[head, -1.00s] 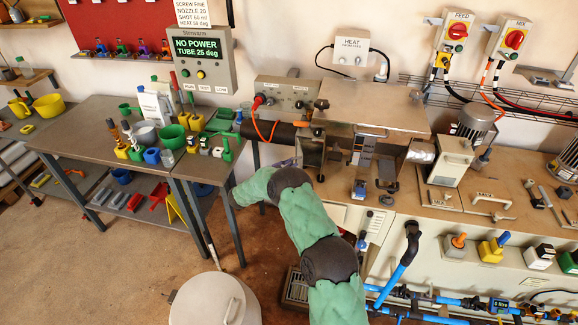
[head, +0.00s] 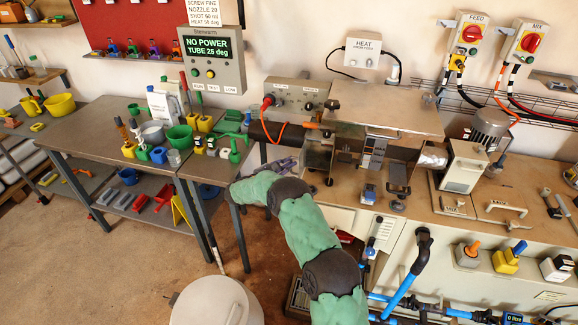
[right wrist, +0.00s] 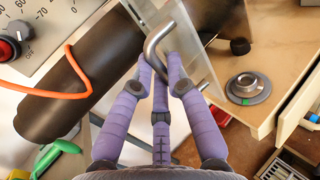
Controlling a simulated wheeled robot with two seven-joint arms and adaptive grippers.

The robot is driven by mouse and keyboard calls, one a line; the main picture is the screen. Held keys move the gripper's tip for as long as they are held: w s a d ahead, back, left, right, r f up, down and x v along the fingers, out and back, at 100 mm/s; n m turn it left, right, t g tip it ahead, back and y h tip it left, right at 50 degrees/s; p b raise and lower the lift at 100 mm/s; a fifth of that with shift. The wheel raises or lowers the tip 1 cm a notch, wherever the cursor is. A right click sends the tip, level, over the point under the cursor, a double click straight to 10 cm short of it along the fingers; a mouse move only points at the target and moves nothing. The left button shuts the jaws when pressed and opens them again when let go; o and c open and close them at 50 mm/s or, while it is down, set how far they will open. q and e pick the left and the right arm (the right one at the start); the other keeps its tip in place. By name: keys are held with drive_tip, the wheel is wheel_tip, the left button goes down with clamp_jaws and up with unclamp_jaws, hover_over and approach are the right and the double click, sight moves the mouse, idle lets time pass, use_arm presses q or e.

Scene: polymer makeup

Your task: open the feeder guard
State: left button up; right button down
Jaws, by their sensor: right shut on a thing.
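My right gripper (head: 287,166) has purple fingers and is at the left end of the feeder machine on the bench. In the right wrist view my right gripper (right wrist: 160,72) is closed around a bent metal handle (right wrist: 166,28). The handle is fixed to a clear, see-through panel, the feeder guard (right wrist: 200,58). In the head view the guard (head: 318,158) is small beside the fingers, and its exact angle is hard to tell. The handle is hidden there. My left gripper is out of view.
A dark tube (right wrist: 62,95) with an orange cable (right wrist: 72,70) lies close left of the fingers. A round metal knob (right wrist: 248,88) sits on the bench top at right. A grey drum (head: 215,302) stands on the floor in front. A side table (head: 90,125) with containers is left.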

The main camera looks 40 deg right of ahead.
drive_tip(key=c, duration=1.2)
unclamp_jaws()
drive_tip(key=shift+d, duration=0.1)
drive_tip(key=a, duration=0.8)
drive_tip(key=s+a, duration=0.1)
drive_tip(key=a, duration=0.3)
drive_tip(key=shift+f, duration=0.1)
